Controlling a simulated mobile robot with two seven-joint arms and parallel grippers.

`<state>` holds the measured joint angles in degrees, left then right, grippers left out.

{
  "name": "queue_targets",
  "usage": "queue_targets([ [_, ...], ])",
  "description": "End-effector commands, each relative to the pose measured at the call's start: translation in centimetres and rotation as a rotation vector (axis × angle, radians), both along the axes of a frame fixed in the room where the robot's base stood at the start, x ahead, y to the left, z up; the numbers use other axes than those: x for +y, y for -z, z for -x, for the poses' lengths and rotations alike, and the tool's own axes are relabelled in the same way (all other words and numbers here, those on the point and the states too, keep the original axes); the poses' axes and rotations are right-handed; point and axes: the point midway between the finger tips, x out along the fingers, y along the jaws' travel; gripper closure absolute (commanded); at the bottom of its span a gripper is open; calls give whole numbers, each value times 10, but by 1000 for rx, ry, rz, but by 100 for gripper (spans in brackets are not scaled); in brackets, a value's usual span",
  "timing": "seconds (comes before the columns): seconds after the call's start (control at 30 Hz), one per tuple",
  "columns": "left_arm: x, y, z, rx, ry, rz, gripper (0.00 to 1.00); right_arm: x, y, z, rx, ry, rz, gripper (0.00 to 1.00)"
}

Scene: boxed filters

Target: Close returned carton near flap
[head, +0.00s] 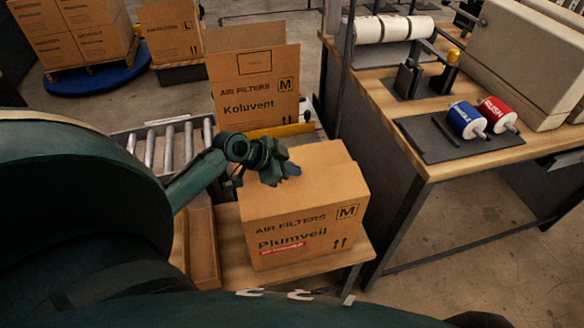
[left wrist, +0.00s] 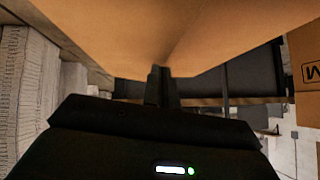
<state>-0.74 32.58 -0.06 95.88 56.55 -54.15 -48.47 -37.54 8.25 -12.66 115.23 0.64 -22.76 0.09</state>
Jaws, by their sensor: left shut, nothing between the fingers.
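The brown Plumveil carton (head: 300,225) stands on a light wood bench in the middle of the head view. Its printed front wall faces me, with a small red label. Its top (head: 325,165) looks covered by cardboard panels; I cannot tell how fully each flap lies down. My left gripper (head: 291,169) is at the top, toward the carton's left side, shut and empty. In the left wrist view the closed fingers (left wrist: 160,88) point at brown cardboard (left wrist: 200,35) with a crease; contact is unclear. The arm hides part of the top's left edge. My right gripper is out of view.
A Koluvent carton (head: 255,105) with a raised flap stands behind. A roller conveyor (head: 170,145) is at left. The right bench (head: 440,160) holds blue and red rolls (head: 467,119) on a dark mat. Stacked cartons (head: 75,30) stand at back left.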

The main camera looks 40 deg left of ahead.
Motion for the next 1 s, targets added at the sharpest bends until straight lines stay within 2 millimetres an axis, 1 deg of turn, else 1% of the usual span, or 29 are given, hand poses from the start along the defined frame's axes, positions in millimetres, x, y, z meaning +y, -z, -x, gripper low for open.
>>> queue_targets([
  [0.13, 0, 0, 0, 4, -1, 5, 100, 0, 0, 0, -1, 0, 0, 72],
  [0.23, 2, 5, -2, 37, -1, 42, 100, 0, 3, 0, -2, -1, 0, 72],
  [0.5, 7, 21, -6, 216, -4, 253, 100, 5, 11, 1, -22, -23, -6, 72],
  [0.6, 7, 21, -6, 257, -1, 300, 100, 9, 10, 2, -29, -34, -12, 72],
  [0.77, 6, 20, -6, 272, 1, 318, 100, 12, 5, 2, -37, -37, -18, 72],
  [1.0, 6, 21, -5, 272, 2, 317, 100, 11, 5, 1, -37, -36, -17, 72],
])
